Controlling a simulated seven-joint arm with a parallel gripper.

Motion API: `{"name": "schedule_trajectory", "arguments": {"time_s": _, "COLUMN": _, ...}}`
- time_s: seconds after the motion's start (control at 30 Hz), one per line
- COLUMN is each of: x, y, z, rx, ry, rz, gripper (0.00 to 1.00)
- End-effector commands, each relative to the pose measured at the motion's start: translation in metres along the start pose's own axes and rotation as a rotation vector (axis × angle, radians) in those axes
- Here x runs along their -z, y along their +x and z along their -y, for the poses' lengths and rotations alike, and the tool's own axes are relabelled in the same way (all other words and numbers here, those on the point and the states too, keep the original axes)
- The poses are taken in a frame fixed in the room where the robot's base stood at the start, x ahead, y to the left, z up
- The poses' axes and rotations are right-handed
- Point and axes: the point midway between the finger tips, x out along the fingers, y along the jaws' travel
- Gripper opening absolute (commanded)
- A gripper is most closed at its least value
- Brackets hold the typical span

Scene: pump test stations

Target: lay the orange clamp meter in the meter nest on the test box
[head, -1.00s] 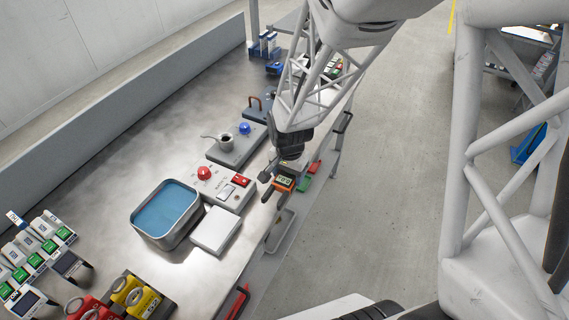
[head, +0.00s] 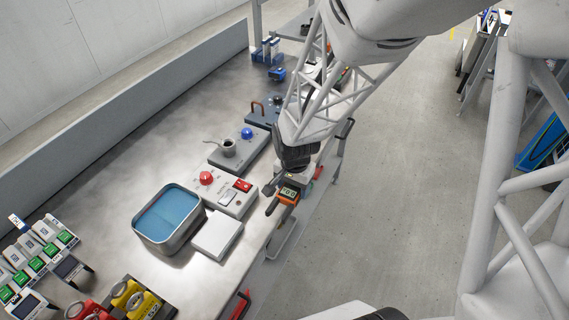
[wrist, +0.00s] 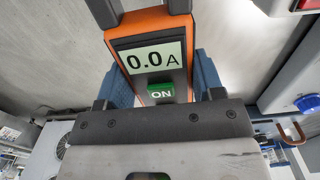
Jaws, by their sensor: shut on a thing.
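The orange clamp meter (head: 288,194) is in my gripper (head: 281,183), held beyond the bench's front edge, to the right of the grey test box with the red knob (head: 206,178). In the wrist view the meter (wrist: 153,60) shows "0.0 A" and a green "ON" label, between my blue-sided fingers (wrist: 160,88). My gripper is shut on it. The test box (head: 228,208) also carries a red switch and a white panel. I cannot tell the meter nest apart on it.
A blue-filled tray (head: 168,216) and a white square block (head: 217,236) stand near the test box. A box with a blue knob (head: 247,133) and a cup is behind it. Yellow and red meters (head: 135,299) are at the front. Open floor lies right of the bench.

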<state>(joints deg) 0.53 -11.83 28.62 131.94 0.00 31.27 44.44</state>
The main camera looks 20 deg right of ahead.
Motion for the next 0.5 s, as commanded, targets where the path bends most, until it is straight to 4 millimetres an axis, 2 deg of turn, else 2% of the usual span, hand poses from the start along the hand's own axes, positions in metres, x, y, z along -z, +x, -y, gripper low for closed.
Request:
{"name": "schedule_trajectory", "arguments": {"time_s": 0.27, "x": 0.005, "y": -0.002, "z": 0.004, "rx": 0.001, "ry": 0.028, "rz": -0.001, "gripper": 0.31}}
{"name": "schedule_trajectory", "arguments": {"time_s": 0.5, "x": 0.029, "y": -0.010, "z": 0.023, "rx": 0.000, "ry": 0.163, "rz": 0.000, "gripper": 0.31}}
